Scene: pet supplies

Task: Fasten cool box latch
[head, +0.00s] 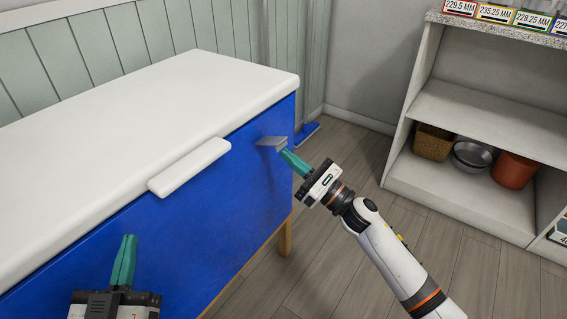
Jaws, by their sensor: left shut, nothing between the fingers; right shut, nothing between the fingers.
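The cool box is a blue chest (215,215) with a white lid (150,120) that lies closed on top. A white handle (189,167) sticks out from the lid's front edge. A grey latch (272,142) stands out from the blue front near its right end. My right gripper (284,153) is shut, with its teal fingertips at the latch's lower right edge; whether they touch it I cannot tell. My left gripper (129,238) is shut and empty, pointing up in front of the blue front at lower left, below the handle.
A white shelf unit (463,205) stands at the right with a wicker basket (433,142), metal bowls (472,155) and a terracotta pot (513,170). A blue object (306,131) lies on the floor behind the chest. The wooden floor (340,265) between chest and shelf is clear.

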